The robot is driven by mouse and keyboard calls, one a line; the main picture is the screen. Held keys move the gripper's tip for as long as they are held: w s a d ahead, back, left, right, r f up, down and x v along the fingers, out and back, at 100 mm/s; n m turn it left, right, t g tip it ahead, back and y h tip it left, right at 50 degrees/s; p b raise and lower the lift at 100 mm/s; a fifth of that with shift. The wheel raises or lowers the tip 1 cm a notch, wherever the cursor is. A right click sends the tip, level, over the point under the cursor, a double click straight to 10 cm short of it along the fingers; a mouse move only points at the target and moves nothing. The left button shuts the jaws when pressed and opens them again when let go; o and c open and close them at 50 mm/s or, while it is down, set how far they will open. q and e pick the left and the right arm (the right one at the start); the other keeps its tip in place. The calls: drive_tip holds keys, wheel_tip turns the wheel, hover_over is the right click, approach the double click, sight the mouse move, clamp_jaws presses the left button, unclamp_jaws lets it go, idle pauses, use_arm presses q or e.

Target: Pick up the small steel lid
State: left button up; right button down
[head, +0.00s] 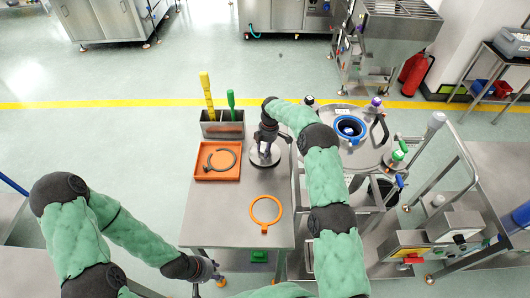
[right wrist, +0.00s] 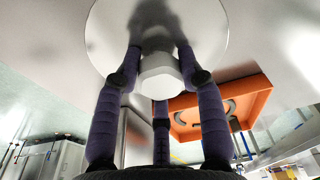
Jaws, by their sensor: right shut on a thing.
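The small steel lid (head: 270,160) is a round, shiny disc at the table's right side, below my right gripper (head: 266,138). In the right wrist view the lid (right wrist: 105,32) is a pale disc with a knob (right wrist: 160,75) at its centre. The fingers of my right gripper (right wrist: 160,56) close around this knob from several sides. I cannot tell whether the lid touches the table. My left gripper (head: 208,271) is low at the table's front left, away from the lid; its fingers are too small to read.
The steel table (head: 220,225) holds an orange tray (head: 217,177) with a grey ring clamp, a steel bin (head: 222,130) with yellow and green tools, and an orange ring (head: 265,212). A round vessel (head: 350,150) with a blue ring stands right. The table's front left is clear.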

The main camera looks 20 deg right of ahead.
sight(264, 147)
drive_tip(key=shift+r, duration=0.1)
drive_tip(key=shift+w+r, duration=0.1)
drive_tip(key=shift+r, duration=0.5)
drive_tip(key=shift+s+r, duration=0.25)
drive_tip(key=shift+r, duration=1)
drive_tip(key=s+a+r, duration=0.2)
drive_tip(key=s+r, duration=0.7)
drive_tip(key=s, duration=0.4)
drive_tip(key=shift+s+a+p, duration=0.2)
drive_tip(key=shift+s+p, duration=0.05)
drive_tip(key=shift+p, duration=0.15)
